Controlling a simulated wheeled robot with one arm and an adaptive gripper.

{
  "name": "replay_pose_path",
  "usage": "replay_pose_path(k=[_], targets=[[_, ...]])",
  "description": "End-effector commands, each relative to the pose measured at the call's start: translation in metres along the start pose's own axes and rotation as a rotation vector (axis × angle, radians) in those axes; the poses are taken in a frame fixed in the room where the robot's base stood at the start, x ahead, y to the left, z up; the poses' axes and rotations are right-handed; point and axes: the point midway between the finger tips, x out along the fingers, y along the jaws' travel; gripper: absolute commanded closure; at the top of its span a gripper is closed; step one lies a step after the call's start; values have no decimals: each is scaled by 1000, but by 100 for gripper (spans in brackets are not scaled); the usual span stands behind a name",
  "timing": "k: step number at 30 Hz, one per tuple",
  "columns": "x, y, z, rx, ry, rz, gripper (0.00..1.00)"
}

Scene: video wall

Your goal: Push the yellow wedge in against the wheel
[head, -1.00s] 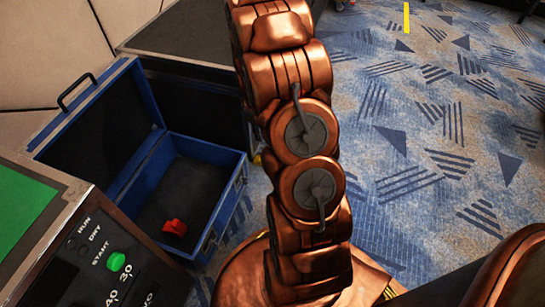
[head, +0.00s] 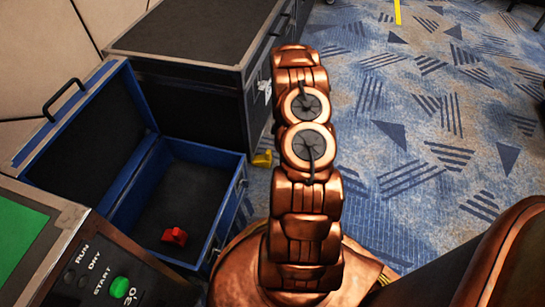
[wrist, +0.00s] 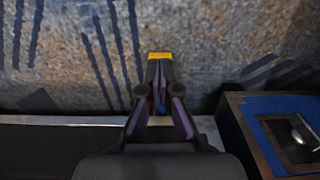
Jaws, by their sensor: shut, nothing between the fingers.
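The yellow wedge (head: 262,159) sits on the carpet at the near right corner of the dark cabinet in the head view. In the wrist view a yellow band (wrist: 160,56) shows just past my fingertips, probably the wedge; I cannot tell whether they touch it. My gripper (wrist: 159,75) is shut with nothing held, pointing toward the carpet. My arm hides the gripper in the head view. I cannot make out the wheel clearly in either view.
A dark cabinet (head: 205,29) stands behind the wedge. An open blue case (head: 205,151) holding a red object (head: 174,236) lies to the left, beside a control console (head: 68,270). Patterned carpet (head: 430,130) is open on the right. A dark box (wrist: 236,120) with blue inside edges the wrist view.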

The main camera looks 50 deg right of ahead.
Motion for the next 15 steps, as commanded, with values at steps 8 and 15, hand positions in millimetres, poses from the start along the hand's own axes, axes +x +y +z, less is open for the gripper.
replay_pose_path(k=[8, 15], targets=[[29, 2, 4, 2, 1, 2, 100], [72, 2, 3, 1, 1, 2, 100]])
